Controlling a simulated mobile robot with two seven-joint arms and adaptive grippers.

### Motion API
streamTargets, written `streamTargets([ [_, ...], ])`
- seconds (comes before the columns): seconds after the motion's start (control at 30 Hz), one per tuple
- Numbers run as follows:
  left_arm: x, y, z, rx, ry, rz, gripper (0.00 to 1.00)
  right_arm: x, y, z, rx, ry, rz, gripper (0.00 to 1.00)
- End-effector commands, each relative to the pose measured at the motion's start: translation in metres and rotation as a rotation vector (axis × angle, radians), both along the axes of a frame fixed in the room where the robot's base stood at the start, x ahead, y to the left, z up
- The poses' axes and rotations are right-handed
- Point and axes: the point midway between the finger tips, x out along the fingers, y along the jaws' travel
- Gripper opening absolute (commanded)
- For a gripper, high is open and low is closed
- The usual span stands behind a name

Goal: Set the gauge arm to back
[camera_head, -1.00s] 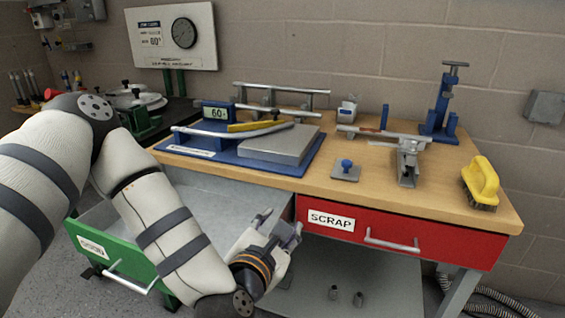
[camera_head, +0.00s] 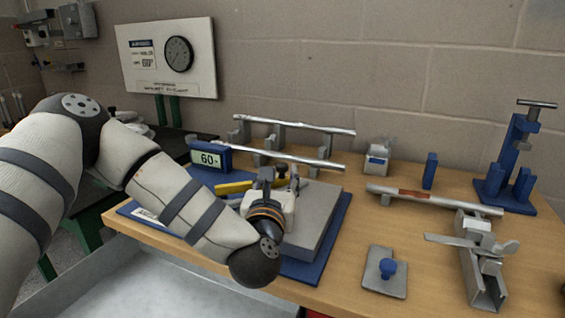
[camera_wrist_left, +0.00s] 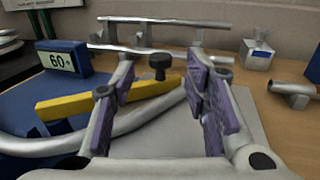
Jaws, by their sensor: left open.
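The yellow gauge arm (camera_head: 234,188) lies on the blue angle-gauge base (camera_head: 333,229), near a blue display (camera_head: 209,159) reading about 60. In the left wrist view the yellow arm (camera_wrist_left: 105,97) slants up to the right, with a black knob (camera_wrist_left: 160,62) near its far end. My left gripper (camera_head: 274,174) is above the gauge and hides part of it in the head view. In the left wrist view the gripper (camera_wrist_left: 165,85) is open and empty, with the knob seen between its purple-padded fingers. A bent tube (camera_wrist_left: 140,118) lies in front of the yellow arm. My right gripper is out of view.
Behind the gauge, metal tubes (camera_head: 295,126) rest on supports. To the right are a small vise-like fixture (camera_head: 483,265), a plate with a blue knob (camera_head: 384,274) and a blue press (camera_head: 510,165). An open drawer (camera_head: 150,285) is below the bench front.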

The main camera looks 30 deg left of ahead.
Motion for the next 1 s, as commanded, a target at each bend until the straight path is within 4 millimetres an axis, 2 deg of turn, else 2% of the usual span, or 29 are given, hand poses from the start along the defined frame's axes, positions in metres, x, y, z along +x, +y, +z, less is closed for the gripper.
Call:
streamTargets([
  [0.1, 0.028, 0.01, -0.001, 0.001, -0.001, 0.002, 0.42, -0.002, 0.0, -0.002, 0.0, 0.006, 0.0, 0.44],
  [0.3, 0.058, 0.021, -0.002, 0.001, 0.003, 0.0, 0.42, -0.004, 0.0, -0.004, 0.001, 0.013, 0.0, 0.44],
  [0.63, 0.064, 0.023, -0.001, 0.0, 0.002, -0.001, 0.42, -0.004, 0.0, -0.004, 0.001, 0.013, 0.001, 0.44],
  [0.8, 0.064, 0.023, -0.001, 0.0, 0.002, -0.001, 0.03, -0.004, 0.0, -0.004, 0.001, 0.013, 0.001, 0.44],
  [0.83, 0.063, 0.023, -0.001, 0.0, 0.002, -0.001, 0.0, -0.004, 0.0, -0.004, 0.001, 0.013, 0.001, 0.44],
  [1.0, 0.064, 0.023, -0.001, 0.0, 0.002, 0.003, 0.0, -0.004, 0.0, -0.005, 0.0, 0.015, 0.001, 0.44],
])
